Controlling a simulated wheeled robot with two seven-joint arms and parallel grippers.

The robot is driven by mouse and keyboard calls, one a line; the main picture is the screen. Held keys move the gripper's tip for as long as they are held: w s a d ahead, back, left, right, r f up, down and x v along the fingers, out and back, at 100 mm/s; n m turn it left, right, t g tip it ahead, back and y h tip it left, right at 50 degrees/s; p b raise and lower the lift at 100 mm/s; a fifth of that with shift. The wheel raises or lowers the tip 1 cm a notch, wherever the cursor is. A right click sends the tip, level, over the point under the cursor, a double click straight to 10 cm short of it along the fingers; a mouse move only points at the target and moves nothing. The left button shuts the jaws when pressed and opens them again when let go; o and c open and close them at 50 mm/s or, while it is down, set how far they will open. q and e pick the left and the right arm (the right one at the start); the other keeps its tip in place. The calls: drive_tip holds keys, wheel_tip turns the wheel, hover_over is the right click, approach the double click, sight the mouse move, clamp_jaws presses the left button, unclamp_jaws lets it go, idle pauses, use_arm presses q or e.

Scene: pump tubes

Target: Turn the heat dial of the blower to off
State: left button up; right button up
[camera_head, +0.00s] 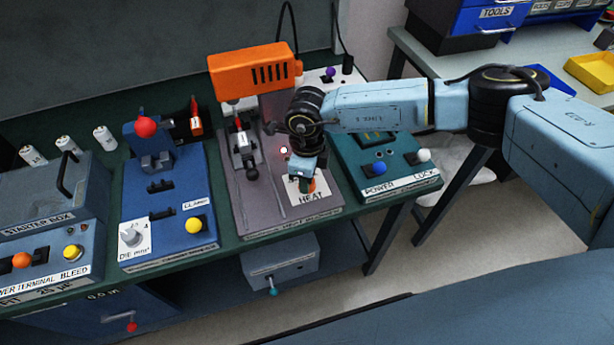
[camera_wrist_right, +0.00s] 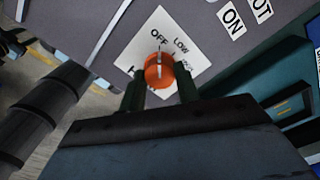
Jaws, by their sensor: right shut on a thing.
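The blower has an orange housing (camera_head: 250,70) on a purple-grey base (camera_head: 262,212). Its orange heat dial (camera_wrist_right: 158,71) sits on a white label plate (camera_wrist_right: 140,48), which also shows in the head view with the word HEAT (camera_head: 311,198). My right gripper (camera_head: 306,184) comes down over the dial and is shut on it; in the wrist view its two fingers (camera_wrist_right: 160,90) lie on either side. The dial's pale pointer line points up the picture, roughly at the word OFF, with LOW to its right. In the head view the gripper hides most of the dial. My left gripper is not in view.
A teal box (camera_head: 388,165) with blue and white knobs stands right of the blower. A blue clamp unit (camera_head: 165,205) with a red ball knob stands left. A starter box (camera_head: 45,215) is at far left. The floor beyond the bench's right end is mostly clear.

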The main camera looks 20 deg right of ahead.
drive_tip(key=shift+w, duration=0.1)
drive_tip(key=o, duration=1)
wheel_tip(320, 180, up, 14)
drive_tip(key=shift+f, duration=0.25)
drive_tip(key=shift+a, duration=0.1)
